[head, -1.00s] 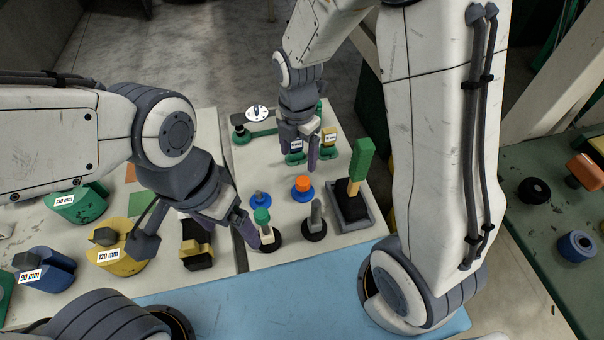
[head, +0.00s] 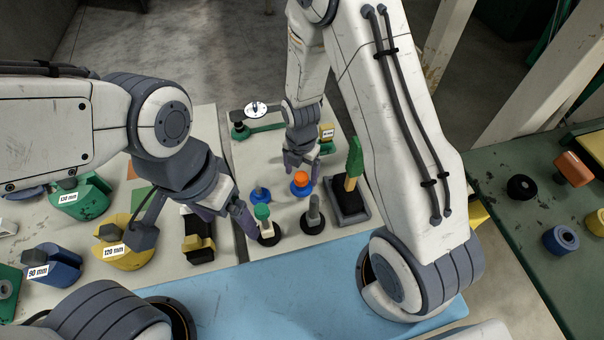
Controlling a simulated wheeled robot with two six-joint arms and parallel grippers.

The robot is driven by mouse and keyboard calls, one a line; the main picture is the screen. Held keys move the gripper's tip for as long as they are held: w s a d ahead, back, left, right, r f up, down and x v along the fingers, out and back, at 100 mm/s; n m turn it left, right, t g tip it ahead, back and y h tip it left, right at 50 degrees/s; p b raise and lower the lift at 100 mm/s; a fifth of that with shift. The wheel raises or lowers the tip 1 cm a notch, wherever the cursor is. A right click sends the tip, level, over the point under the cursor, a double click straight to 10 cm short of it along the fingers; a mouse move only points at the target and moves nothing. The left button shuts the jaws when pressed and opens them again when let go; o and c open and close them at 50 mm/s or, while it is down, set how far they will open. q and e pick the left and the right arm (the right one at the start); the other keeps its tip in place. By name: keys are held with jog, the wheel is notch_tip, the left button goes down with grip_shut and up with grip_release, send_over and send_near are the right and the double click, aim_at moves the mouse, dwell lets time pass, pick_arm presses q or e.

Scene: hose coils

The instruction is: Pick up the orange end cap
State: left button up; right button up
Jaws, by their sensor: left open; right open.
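The orange end cap (head: 301,179) sits upright on a blue base (head: 302,190) in the middle of the white table. My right gripper (head: 301,171) is open, pointing down just behind and above the orange cap, with its fingers close to it. I cannot tell whether they touch it.
Labelled green (head: 82,200), yellow (head: 124,257) and blue (head: 54,266) holders lie left.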

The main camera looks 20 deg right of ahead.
jog(key=shift+f, duration=0.35)
grip_shut()
